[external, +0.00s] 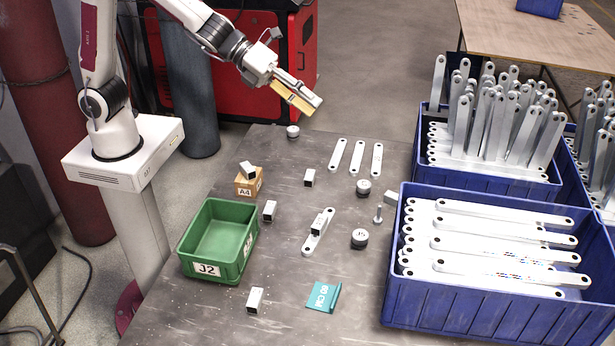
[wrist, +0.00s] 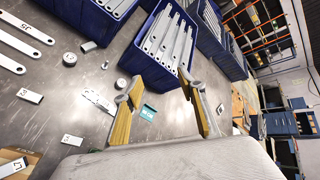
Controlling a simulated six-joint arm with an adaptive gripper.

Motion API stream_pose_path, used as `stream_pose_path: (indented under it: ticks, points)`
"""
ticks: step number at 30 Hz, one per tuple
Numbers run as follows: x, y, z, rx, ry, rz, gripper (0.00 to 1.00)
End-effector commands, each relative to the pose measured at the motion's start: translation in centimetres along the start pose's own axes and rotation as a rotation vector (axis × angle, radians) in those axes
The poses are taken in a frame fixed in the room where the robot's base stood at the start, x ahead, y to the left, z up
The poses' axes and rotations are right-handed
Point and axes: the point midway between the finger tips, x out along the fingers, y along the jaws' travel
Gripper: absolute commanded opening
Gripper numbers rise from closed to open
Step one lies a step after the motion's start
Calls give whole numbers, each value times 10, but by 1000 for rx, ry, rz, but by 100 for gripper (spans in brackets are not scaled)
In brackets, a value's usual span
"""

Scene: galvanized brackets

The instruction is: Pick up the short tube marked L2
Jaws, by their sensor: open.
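Several short square white tubes with dark open ends lie spread on the table. In the external view they include one tube (external: 310,178) near the middle, one (external: 269,210) by the green bin, one (external: 255,300) at the front, and one tilted (external: 248,169) on a cardboard box. Another (external: 319,223) sits on a flat bracket. In the wrist view a tube (wrist: 72,141) and the tube on the box (wrist: 12,167) carry marks too small to read surely; I cannot tell which is L2. My gripper (external: 308,104) is open and empty, high above the table's back edge.
The green bin J2 (external: 187,257) stands at left beside the box A4 (external: 248,187). Blue crates (external: 480,316) of brackets fill the right. Flat brackets (external: 357,157), round weights (external: 359,239) and a teal sign (external: 323,297) lie between. The table's front middle has free room.

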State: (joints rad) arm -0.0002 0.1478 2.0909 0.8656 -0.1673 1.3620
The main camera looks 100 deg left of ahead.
Motion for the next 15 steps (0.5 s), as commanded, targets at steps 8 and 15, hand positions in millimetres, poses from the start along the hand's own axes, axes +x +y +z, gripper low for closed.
stream_pose_path:
  ticks: [8,15]
  points:
    - [56,-9,-39,354,118,-119,40]
    - [94,-8,-84,641,220,-255,40]
